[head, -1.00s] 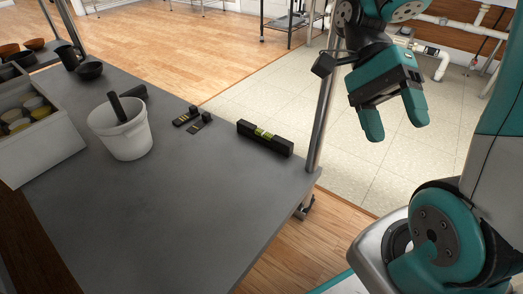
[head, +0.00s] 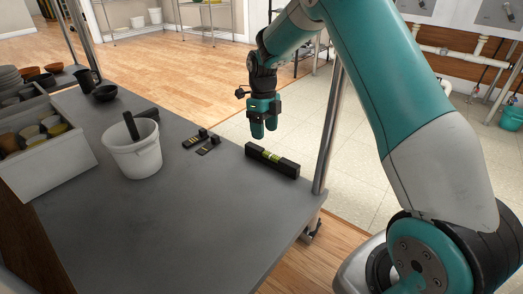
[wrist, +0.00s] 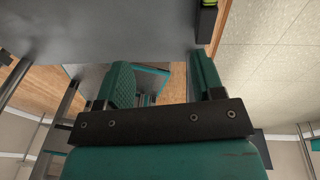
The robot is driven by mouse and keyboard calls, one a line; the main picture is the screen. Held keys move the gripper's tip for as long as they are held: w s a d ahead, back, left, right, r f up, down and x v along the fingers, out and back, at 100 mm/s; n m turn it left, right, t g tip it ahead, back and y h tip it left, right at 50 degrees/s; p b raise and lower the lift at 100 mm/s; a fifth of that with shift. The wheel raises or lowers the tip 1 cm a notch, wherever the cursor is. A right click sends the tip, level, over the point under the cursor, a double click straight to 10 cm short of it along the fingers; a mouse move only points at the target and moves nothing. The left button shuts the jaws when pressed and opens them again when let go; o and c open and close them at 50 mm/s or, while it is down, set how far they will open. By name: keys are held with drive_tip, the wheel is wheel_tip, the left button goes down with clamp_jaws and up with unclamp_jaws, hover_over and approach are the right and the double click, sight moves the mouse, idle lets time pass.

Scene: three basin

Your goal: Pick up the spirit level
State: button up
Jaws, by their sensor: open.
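The spirit level (head: 272,162) is a black bar with a yellow-green vial in its middle. It lies on the grey table (head: 205,220) near the right edge. In the wrist view only one end of the level (wrist: 208,18) shows, at the top right, beyond the fingers. My gripper (head: 263,130) is open and empty, with teal fingers pointing down. In the head view it appears above the level, apart from it, close to the table's far right edge. In the wrist view the two fingers of my gripper (wrist: 163,85) stand apart with nothing between them.
A white bucket (head: 138,160) with a dark handle sticking out stands left of the level. Two small dark items (head: 203,141) lie between them. A metal post (head: 328,130) rises at the table's right corner. A white bin (head: 48,165) of cups is at the left.

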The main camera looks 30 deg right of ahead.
drive_tip(key=r+t, duration=0.1)
drive_tip(key=t, duration=0.1)
hover_over(271, 154)
drive_tip(key=shift+m+h, duration=0.3)
drive_tip(key=shift+m, duration=0.1)
wheel_tip(271, 154, down, 11)
drive_tip(key=b, duration=0.6)
drive_tip(key=shift+r, duration=0.15)
wheel_tip(271, 154, down, 6)
drive_tip(key=b, duration=0.4)
drive_tip(key=shift+r, duration=0.1)
drive_tip(key=c, duration=1.1)
